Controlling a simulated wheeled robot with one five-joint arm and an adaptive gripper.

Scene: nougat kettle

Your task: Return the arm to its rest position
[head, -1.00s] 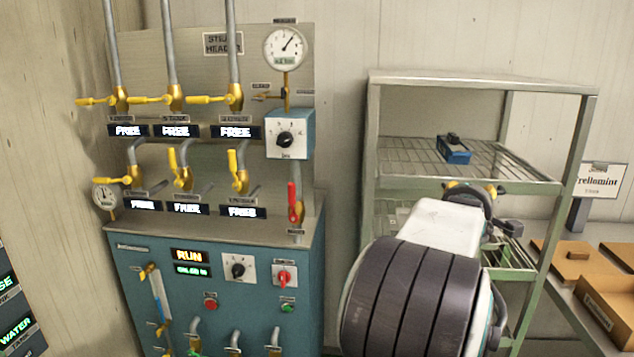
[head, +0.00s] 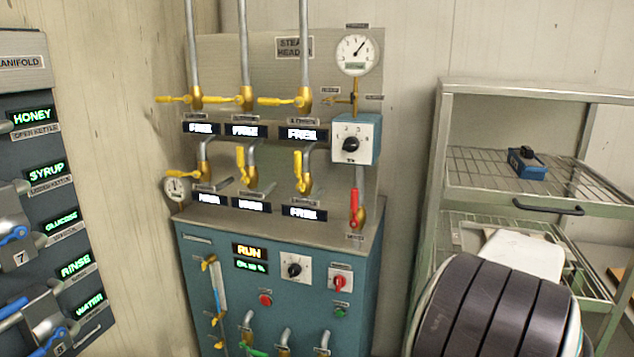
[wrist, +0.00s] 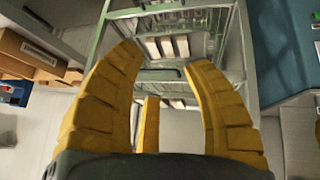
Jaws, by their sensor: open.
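My gripper (wrist: 160,60) shows in the wrist view with its yellow fingers spread apart and nothing between them. The metal shelf rack (wrist: 180,25) lies beyond the fingertips, apart from them as far as I can tell. In the head view my arm (head: 500,310) is at the lower right, in front of the rack (head: 530,92). The gripper's fingers are hidden in that view.
A teal steam header panel (head: 370,250) with yellow valves and a red lever stands in the middle. A manifold panel (head: 75,170) is at the left. A blue box (head: 526,164) sits on the rack's upper shelf. Cardboard boxes (wrist: 35,55) show in the wrist view.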

